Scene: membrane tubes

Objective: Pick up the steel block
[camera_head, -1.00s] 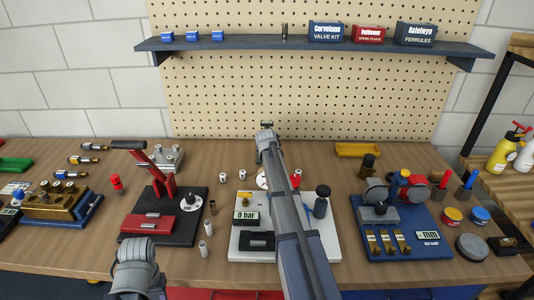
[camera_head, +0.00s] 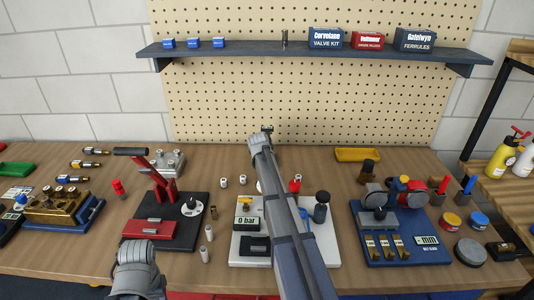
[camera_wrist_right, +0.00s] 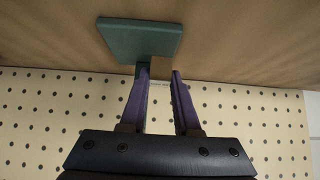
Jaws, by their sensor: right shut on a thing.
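In the right wrist view, my right gripper (camera_wrist_right: 160,78) is shut on a small tan-brown piece (camera_wrist_right: 160,68) between its fingertips. A flat teal square plate (camera_wrist_right: 140,36) lies right beyond the fingertips and seems to touch that piece. I cannot tell whether either is part of the steel block. In the head view, my right arm reaches over the bench to the back, and its wrist hides the fingers. A grey metal block (camera_head: 169,163) with knobs on top stands at the back left, apart from that arm. My left wrist shows at the bottom; its fingers are out of view.
A red lever press (camera_head: 160,215) stands left of centre. A white base plate (camera_head: 248,258) with a gauge lies under my right arm. A blue fixture (camera_head: 415,252) is at right. A pegboard (camera_head: 350,105) and shelf (camera_head: 270,54) stand behind. Small tubes (camera_head: 206,254) stand between.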

